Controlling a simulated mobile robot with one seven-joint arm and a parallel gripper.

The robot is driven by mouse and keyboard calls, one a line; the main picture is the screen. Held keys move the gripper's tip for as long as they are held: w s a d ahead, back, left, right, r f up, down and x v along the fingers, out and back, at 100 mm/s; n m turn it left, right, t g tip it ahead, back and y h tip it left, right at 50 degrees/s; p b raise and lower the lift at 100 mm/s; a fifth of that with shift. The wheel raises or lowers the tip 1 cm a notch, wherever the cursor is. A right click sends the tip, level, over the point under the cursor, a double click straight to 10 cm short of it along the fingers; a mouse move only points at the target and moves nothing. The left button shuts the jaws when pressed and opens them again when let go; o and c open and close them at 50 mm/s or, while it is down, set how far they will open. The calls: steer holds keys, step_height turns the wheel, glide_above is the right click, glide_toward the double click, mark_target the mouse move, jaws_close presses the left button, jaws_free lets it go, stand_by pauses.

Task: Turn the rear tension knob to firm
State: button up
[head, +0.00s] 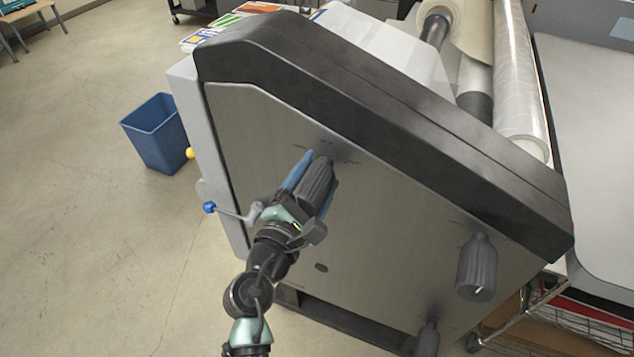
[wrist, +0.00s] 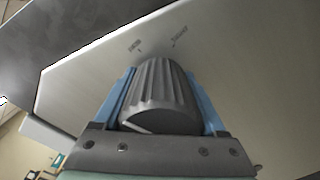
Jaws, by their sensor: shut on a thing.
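A dark grey ridged knob (head: 318,182) sticks out from the brushed metal side panel of the laminator, near its upper left. My gripper (head: 314,184) is shut on this knob, with one blue finger on each side. In the wrist view the knob (wrist: 158,92) fills the space between the fingers, and a pale pointer line shows low on its face at the left. Small printed labels (wrist: 180,36) stand on the panel above it, too small to read surely. A second similar knob (head: 477,268) sits free at the right of the panel. I cannot tell which one is the rear one.
A small crank with a blue end (head: 210,207) juts out left of my gripper. A third knob (head: 428,338) is at the panel's lower edge. A blue bin (head: 155,133) stands on open floor at the left. Film rolls (head: 518,80) lie at the top right.

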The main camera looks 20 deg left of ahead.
steer(key=shift+f+m+b, duration=0.1)
steer(key=shift+m+b, duration=0.4)
steer(key=shift+m, duration=0.4)
steer(key=o, duration=1.3)
steer(key=shift+s, duration=0.1)
steer(key=s+b, duration=0.1)
steer(key=s, duration=0.3)
steer(key=s+b, duration=0.1)
steer(key=s, duration=0.3)
steer(key=s+b, duration=0.2)
steer(key=s, duration=0.3)
steer(key=shift+a, duration=0.25)
steer(key=shift+w, duration=0.1)
